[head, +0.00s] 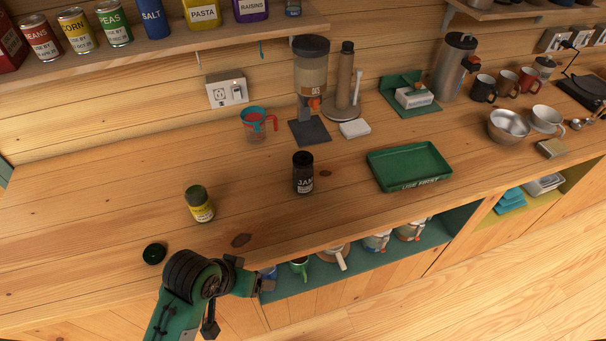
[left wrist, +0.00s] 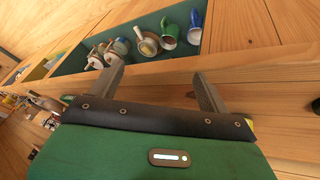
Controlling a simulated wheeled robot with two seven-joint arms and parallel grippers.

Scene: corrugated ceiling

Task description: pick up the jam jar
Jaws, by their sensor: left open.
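The jam jar (head: 303,174) is a dark jar with a black lid and a "JAM" label. It stands upright on the wooden counter near the middle of the head view. My left gripper (head: 246,277) is at the counter's front edge, below and left of the jar, apart from it. In the left wrist view the left gripper (left wrist: 160,84) is open with nothing between its fingers, facing the shelf under the counter. The jar cannot be made out in the left wrist view. My right gripper is in neither view.
A measuring cup (head: 258,125) and a dispenser (head: 311,88) stand behind.

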